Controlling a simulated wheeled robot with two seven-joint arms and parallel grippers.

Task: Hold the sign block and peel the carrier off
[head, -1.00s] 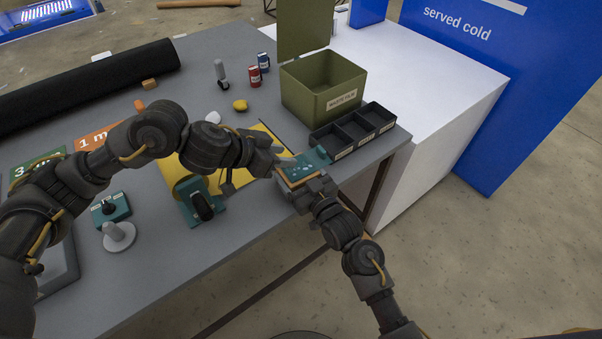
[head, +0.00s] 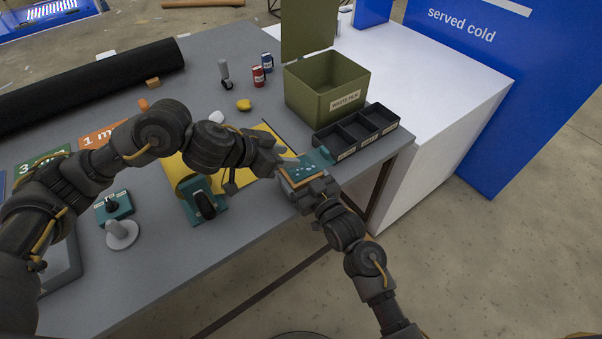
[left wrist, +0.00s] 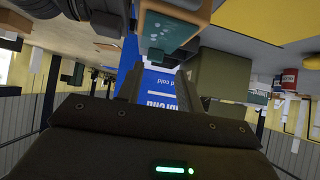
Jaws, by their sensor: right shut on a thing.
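The sign block (head: 304,171) has a teal face with small pale marks and an orange-brown edge. It is near the table's right front edge. My right gripper (head: 307,187) is shut on it from the near side. My left gripper (head: 283,157) is just beyond the block's upper left edge. In the left wrist view its two dark fingers (left wrist: 157,88) stand apart with nothing between them, and the sign block (left wrist: 172,32) shows just past them. I cannot make out the carrier as a separate layer from the teal face.
A black compartment tray (head: 356,133) and an open olive waste bin (head: 325,92) stand behind the block. A yellow sheet (head: 180,168) lies under my left forearm, with a teal dispenser-like tool (head: 203,200) beside it. Floor is open in front of the table.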

